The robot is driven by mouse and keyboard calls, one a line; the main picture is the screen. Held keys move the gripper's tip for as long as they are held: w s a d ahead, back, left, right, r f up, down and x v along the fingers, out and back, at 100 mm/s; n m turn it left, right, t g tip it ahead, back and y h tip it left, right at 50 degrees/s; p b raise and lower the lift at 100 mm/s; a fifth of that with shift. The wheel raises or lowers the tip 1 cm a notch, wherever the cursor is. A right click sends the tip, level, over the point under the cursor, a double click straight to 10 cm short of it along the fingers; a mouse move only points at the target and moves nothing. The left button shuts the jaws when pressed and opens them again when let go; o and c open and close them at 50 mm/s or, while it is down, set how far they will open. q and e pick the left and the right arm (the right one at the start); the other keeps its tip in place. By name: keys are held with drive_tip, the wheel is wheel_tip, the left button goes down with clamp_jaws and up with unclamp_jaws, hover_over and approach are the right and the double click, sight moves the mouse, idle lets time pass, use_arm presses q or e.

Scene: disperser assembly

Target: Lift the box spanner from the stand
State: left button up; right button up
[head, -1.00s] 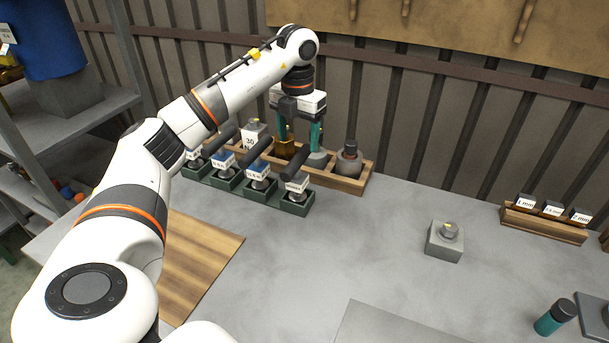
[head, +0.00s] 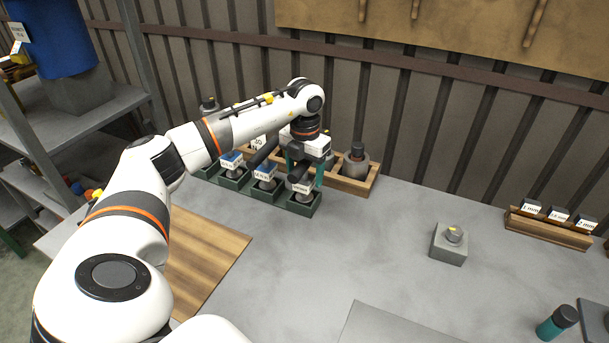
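Several tools with dark handles and labelled blocks stand in a row of dark green holders, the stand (head: 301,208). The rightmost tool, which I take for the box spanner (head: 301,187), has a white label and stands at the right end. My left gripper (head: 305,180) is above it, pointing down. Its two green fingers are apart, one on each side of the dark handle; I cannot see contact. The gripper hides part of the handle. My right gripper is not in view.
Behind the stand is a wooden tray (head: 352,185) holding a grey round part with a dark top (head: 356,160). A grey block with a fitting (head: 449,245) stands right on the open table. A wooden rack (head: 548,229) with labelled blocks and a teal bottle (head: 557,322) are farther right.

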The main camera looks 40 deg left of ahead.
use_arm(q)
drive_tip(key=c, duration=1.4)
drive_tip(key=shift+r, duration=0.15)
